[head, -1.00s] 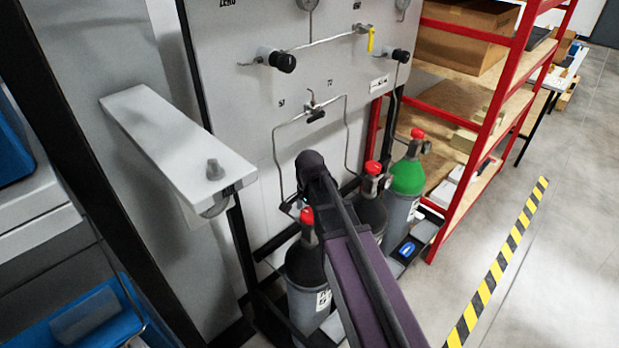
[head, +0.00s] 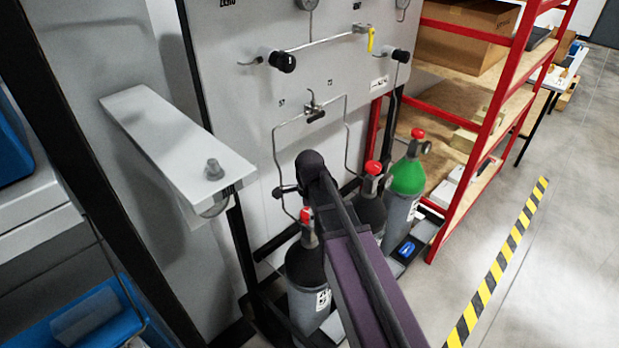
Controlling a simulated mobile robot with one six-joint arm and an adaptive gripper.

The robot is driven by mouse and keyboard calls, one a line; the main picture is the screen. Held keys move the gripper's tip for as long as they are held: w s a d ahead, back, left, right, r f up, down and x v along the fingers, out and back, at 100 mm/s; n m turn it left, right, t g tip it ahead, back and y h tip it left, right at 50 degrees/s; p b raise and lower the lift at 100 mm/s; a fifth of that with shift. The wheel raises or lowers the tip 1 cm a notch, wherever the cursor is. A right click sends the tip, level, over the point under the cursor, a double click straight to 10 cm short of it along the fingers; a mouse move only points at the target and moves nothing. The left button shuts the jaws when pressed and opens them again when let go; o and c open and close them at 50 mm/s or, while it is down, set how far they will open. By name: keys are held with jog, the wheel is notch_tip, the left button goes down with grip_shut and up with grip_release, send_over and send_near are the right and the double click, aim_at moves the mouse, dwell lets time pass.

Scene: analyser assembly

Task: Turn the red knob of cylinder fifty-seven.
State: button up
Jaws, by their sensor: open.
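Three gas cylinders with red knobs stand at the foot of the grey panel. The left dark cylinder (head: 306,278) has its red knob (head: 306,214) on top, below the panel's left marking; its own label is too small to read. The middle dark cylinder (head: 371,211) has a red knob (head: 373,167) and is partly hidden by my arm. The right cylinder has a green shoulder (head: 408,177) and a red knob (head: 417,133).
Bent steel tubes run down the panel (head: 230,60) behind my gripper. A white shelf bracket (head: 170,140) juts out at the left. A red-framed rack (head: 465,170) stands right of the cylinders. The floor beyond the yellow-black stripe (head: 497,268) is clear.

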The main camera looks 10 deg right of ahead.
jog(key=m, duration=0.4)
jog(key=shift+r+p, duration=0.4)
jog(key=shift+p, duration=0.05)
notch_tip(320, 180, up, 13)
jog(key=p, duration=1.3)
jog(key=shift+s, duration=0.1)
jog(key=s+d+f+n+b, duration=0.3)
jog(key=s+n, duration=0.2)
jog(key=n, duration=0.6)
jog(key=s+d+f+n+b, duration=0.3)
jog(key=s+n, duration=0.2)
jog(key=n, duration=0.5)
jog(key=shift+s+f+n+b, duration=0.25)
jog(key=shift+s+n+b, duration=0.05)
jog(key=shift+s+n, duration=0.1)
jog(key=shift+d, duration=0.15)
